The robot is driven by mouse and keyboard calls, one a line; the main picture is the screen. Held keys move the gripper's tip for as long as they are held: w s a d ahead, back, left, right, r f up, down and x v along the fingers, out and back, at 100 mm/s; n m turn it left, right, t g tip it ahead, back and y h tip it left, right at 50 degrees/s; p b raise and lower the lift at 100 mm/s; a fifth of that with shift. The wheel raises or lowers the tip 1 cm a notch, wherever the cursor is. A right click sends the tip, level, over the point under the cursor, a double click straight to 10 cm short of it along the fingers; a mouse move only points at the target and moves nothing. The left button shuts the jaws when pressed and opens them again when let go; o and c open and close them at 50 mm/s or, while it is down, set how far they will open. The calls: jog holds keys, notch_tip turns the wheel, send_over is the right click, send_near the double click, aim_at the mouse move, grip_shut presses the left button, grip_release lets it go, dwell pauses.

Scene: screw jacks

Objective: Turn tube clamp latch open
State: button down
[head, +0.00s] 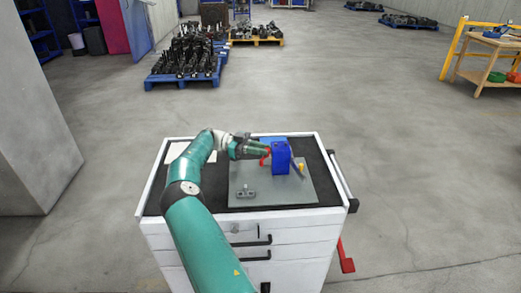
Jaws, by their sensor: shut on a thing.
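The tube clamp (281,156) is a blue block standing upright on a grey plate (302,191) on top of a white drawer cabinet. A small red part (267,150), which looks like the latch, shows at the clamp's left side. My gripper (264,151) reaches in from the left at the end of my teal arm and is shut on the red latch. The fingertips are small in the head view, and the exact contact is partly hidden. A dark tube-like part (297,166) leans at the clamp's right side.
The white cabinet (240,224) has a raised rim and side handle. Pallets of metal parts (185,82) and a wooden workbench (484,62) stand farther off. The floor between is clear.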

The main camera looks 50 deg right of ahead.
dwell(0.3)
jog(key=c, duration=1.3)
grip_release()
jog(key=shift+a+h, duration=0.1)
jog(key=shift+h, duration=0.2)
